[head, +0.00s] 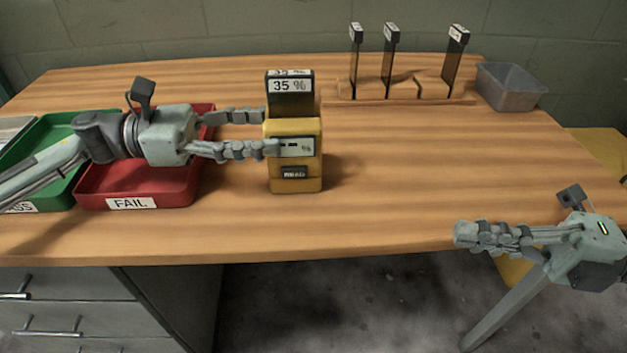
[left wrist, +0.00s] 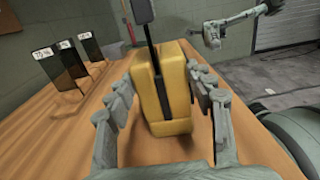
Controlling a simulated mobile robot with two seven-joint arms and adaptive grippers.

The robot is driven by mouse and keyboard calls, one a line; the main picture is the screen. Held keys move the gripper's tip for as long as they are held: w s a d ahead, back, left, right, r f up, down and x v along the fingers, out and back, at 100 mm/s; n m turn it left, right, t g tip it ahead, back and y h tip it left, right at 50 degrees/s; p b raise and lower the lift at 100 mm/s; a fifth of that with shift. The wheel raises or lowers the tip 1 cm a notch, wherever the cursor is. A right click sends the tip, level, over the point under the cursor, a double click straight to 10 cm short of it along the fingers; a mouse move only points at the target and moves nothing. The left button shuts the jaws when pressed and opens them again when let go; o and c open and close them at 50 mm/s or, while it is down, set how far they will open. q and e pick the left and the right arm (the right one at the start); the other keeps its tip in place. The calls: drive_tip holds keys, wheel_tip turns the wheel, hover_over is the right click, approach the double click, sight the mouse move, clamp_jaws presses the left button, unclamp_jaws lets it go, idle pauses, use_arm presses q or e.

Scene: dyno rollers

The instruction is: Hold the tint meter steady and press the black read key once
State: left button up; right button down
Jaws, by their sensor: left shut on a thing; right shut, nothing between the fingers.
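The yellow tint meter (head: 297,178) stands upright on the wooden table, with a dark strip labelled 35 % (head: 290,95) upright in its top. Its small display (head: 294,147) shows dashes and a % sign. The black READ key (head: 294,172) is on its front, below the display, uncovered. My left gripper (head: 268,132) is shut on the meter from the left; in the left wrist view its fingers lie on both sides of the yellow body (left wrist: 165,95). My right gripper (head: 462,235) is shut and empty, past the table's front edge at right, apart from the meter.
A red FAIL tray (head: 160,202) and a green tray (head: 45,180) stand at left, under and behind my left arm. A wooden rack (head: 400,101) with three dark strips and a grey bin (head: 512,90) stand at back right. Table right of the meter is clear.

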drive_tip(key=shift+w+d+r, duration=0.1)
drive_tip(key=shift+d+r, duration=0.05)
drive_tip(key=shift+r, duration=0.05)
approach(295, 173)
drive_tip(key=s+a, duration=0.1)
drive_tip(key=a, duration=0.1)
drive_tip(key=s+a, duration=0.1)
drive_tip(key=a, duration=0.1)
drive_tip(key=s+a, duration=0.1)
drive_tip(key=a, duration=0.2)
drive_tip(key=shift+s, duration=0.2)
drive_tip(key=w, duration=0.3)
drive_tip(key=shift+w+a, duration=0.1)
drive_tip(key=shift+a, duration=0.05)
drive_tip(key=shift+w, duration=0.45)
